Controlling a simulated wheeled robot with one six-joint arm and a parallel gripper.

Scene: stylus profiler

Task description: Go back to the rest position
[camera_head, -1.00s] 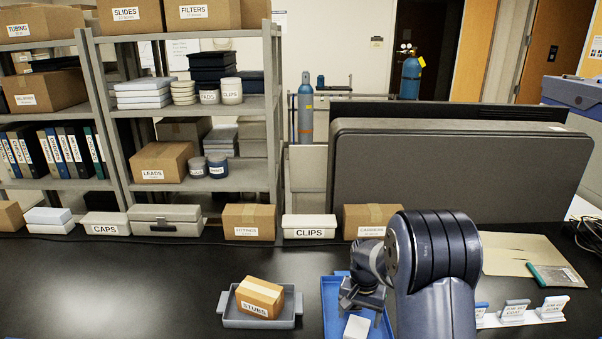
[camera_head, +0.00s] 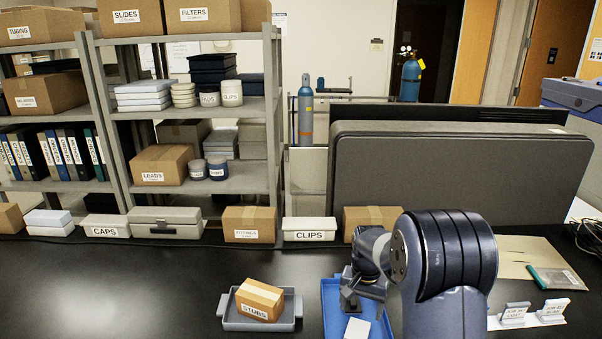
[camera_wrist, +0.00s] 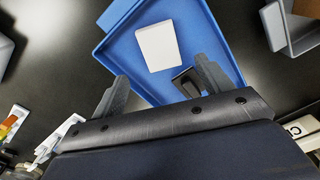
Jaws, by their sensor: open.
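My gripper (camera_head: 358,296) is above the blue tray (camera_head: 334,318) at the front middle of the bench. In the wrist view my gripper (camera_wrist: 158,88) shows two fingers spread apart with nothing held between them. A white block (camera_head: 357,328) lies in the blue tray, in front of the gripper. The white block also shows in the wrist view (camera_wrist: 158,46), beyond the fingertips, with a small dark piece (camera_wrist: 186,80) beside it near the right finger. My arm hides the right part of the tray in the head view.
A grey tray (camera_head: 229,324) with a STUBS box (camera_head: 260,299) stands left of the blue tray. White label cards (camera_head: 515,313) stand at the right. A large grey-brown instrument (camera_head: 455,180) and a CLIPS box (camera_head: 309,229) are behind. The left bench area is clear.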

